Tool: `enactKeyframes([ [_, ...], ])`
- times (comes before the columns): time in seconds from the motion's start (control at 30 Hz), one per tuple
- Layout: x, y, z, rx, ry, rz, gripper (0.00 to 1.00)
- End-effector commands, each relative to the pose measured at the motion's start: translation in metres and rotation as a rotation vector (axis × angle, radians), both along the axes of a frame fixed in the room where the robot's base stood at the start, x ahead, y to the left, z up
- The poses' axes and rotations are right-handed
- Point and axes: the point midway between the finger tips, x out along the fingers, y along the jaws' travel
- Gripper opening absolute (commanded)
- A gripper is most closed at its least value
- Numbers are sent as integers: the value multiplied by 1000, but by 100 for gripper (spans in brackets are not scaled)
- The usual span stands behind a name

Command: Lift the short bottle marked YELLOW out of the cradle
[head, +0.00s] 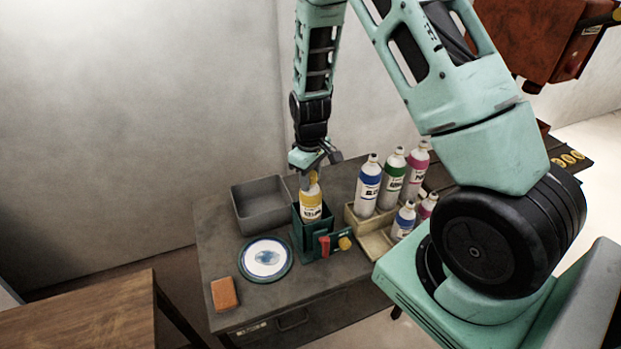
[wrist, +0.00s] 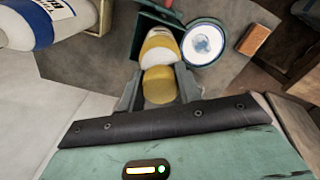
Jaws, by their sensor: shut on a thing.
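The short bottle marked YELLOW (head: 311,203) has a white body and a yellow shoulder and cap. It stands in the dark green cradle (head: 299,241), with its lower part hidden by the cradle wall. My gripper (head: 311,180) is above the cradle and shut on the bottle's upper part. In the wrist view the bottle (wrist: 160,50) lies between the two fingers of my gripper (wrist: 158,88), with its yellow cap nearest the camera. The cradle (wrist: 150,20) shows behind it. I cannot tell whether the bottle's base touches the cradle floor.
A red lever (head: 324,245) and yellow knob (head: 345,243) are on the cradle's front. A wooden rack (head: 374,243) with several bottles stands to the right. A grey bin (head: 259,212) is behind left; a blue-and-white dish (head: 266,259) and orange sponge (head: 224,294) lie front left.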

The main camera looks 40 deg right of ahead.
Motion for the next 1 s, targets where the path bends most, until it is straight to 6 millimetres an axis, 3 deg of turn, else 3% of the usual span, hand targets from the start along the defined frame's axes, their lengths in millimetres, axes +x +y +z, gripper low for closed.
enactKeyframes([
  [0.7, 0, 0, 44, 0, -1, 0, 12],
  [1.0, 0, 0, 47, 0, -1, 0, 12],
])
